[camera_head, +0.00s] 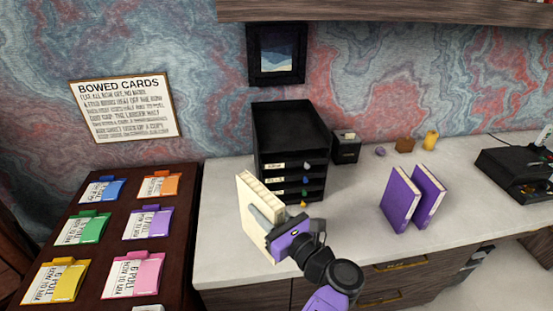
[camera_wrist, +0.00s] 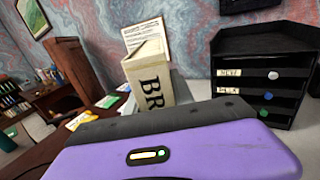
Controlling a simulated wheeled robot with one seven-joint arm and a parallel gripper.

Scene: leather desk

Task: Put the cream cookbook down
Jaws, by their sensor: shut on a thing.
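The cream cookbook (camera_head: 250,200) stands upright near the left end of the white countertop (camera_head: 340,215) in the head view. My gripper (camera_head: 268,217) is shut on it, coming in from the front right. In the wrist view the cookbook (camera_wrist: 150,75) shows its cream spine with large dark letters, "BR", and its lower part is hidden behind my purple gripper body. I cannot tell whether its bottom edge touches the countertop.
A black drawer organiser (camera_head: 290,140) stands right behind the cookbook. Two purple books (camera_head: 400,200) stand to the right, with clear countertop between. A dark red table (camera_head: 115,240) with several coloured cards adjoins on the left. A black tray (camera_head: 515,170) sits far right.

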